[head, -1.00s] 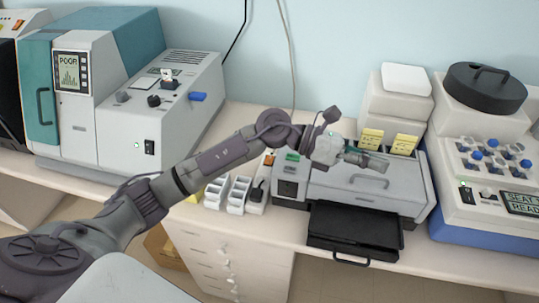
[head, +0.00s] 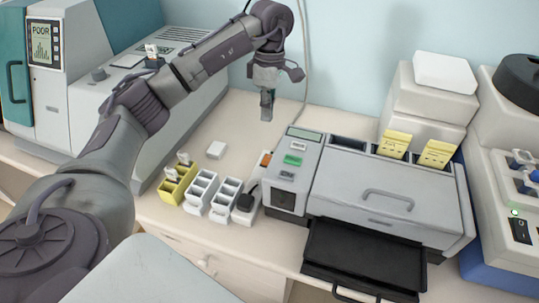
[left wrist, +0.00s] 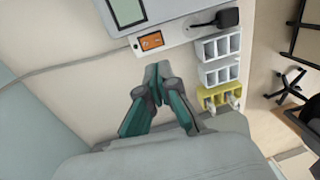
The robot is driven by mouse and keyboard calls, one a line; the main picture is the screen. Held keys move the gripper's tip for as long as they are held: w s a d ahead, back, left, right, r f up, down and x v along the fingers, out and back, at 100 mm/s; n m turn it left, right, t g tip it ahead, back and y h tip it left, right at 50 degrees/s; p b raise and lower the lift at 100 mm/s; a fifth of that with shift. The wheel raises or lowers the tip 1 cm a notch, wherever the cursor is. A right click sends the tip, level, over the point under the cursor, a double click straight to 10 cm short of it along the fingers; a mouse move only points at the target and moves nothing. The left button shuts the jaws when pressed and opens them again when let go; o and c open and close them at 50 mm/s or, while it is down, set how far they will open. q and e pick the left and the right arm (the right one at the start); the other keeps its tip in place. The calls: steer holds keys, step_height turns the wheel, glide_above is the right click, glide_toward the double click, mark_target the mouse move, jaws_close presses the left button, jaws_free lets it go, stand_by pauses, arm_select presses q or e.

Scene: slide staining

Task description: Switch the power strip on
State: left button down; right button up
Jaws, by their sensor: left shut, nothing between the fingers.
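The white power strip (head: 246,214) lies on the bench along the left side of the grey slide machine. Its orange switch (head: 265,159) is at the far end, and a black plug (head: 246,199) sits in its near part. In the left wrist view the strip (left wrist: 180,36) runs across the top, with the orange switch (left wrist: 151,41) just beyond my fingertips. My left gripper (head: 267,112) points down, shut and empty, above the bench behind the strip's far end; it is apart from the switch. I cannot tell the switch's position. My right gripper is not in view.
White slide racks (head: 200,189) and a yellow rack (head: 177,183) stand left of the strip. The grey machine (head: 340,195) has a black tray (head: 362,255) in front. A cable (left wrist: 70,64) runs along the bench.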

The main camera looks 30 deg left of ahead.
arm_select(q)
glide_toward(266, 163)
steer(key=f+p, duration=0.1)
steer(key=f, duration=0.1)
steer(key=f+p, duration=0.1)
steer(key=f, duration=0.1)
steer(key=s+f+p, duration=0.1)
steer(key=f, duration=0.2)
steer(key=shift+f, duration=0.15)
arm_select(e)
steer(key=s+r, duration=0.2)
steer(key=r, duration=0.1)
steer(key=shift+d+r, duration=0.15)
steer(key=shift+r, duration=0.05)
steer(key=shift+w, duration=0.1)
